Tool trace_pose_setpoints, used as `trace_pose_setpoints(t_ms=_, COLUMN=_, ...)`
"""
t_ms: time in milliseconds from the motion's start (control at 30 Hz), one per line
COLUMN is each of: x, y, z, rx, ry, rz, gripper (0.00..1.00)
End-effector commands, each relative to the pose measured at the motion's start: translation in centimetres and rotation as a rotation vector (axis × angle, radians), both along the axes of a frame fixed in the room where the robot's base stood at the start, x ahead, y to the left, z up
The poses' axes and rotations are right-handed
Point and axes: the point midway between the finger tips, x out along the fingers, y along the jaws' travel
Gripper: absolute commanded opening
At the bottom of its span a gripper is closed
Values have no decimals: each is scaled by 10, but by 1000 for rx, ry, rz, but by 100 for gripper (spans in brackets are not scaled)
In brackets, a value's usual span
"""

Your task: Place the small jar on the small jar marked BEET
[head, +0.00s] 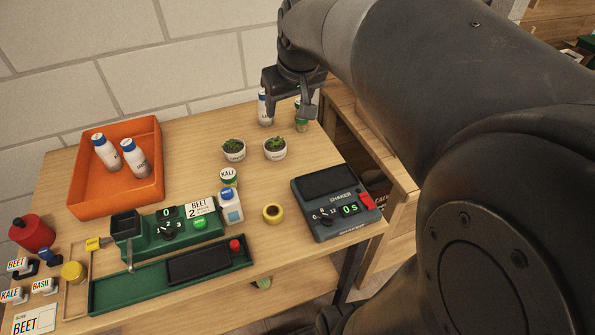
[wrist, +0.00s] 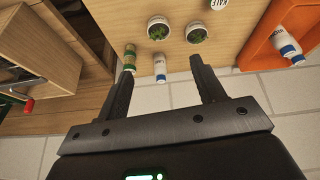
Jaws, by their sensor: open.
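A small jar with a green and tan band (wrist: 129,58) stands near the far edge of the table; in the head view it (head: 301,124) is partly hidden behind my gripper, and its marking is unreadable. A small jar with a white lid reading KALE (head: 228,177) stands mid-table; its lid also shows at the wrist view's top edge (wrist: 220,4). I see no jar that reads BEET. My gripper (head: 289,110) is open and empty at the table's far right; in the wrist view its fingers (wrist: 163,72) spread toward a white bottle with a blue cap (wrist: 159,68).
Two potted seedlings (head: 233,150) (head: 275,149) stand in front of my gripper. An orange tray (head: 80,204) holds two bottles. BEET, KALE and BASIL tags lie front left.

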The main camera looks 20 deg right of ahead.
Motion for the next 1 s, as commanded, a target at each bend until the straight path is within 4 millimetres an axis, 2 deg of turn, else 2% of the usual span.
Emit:
trace_pose_setpoints(t_ms=33, x=-20, y=8, z=3, rx=-1, ry=-10, rz=-5, gripper=62)
trace_pose_setpoints(t_ms=300, x=-114, y=35, z=-8, rx=18, ry=-44, rz=-53, gripper=62)
trace_pose_setpoints(t_ms=500, x=-161, y=43, z=-25, rx=38, ry=-63, rz=-82, gripper=62)
trace_pose_setpoints(t_ms=700, x=-178, y=45, z=-34, rx=46, ry=-69, rz=-94, gripper=62)
trace_pose_setpoints(t_ms=1000, x=-179, y=45, z=-34, rx=46, ry=-68, rz=-95, gripper=62)
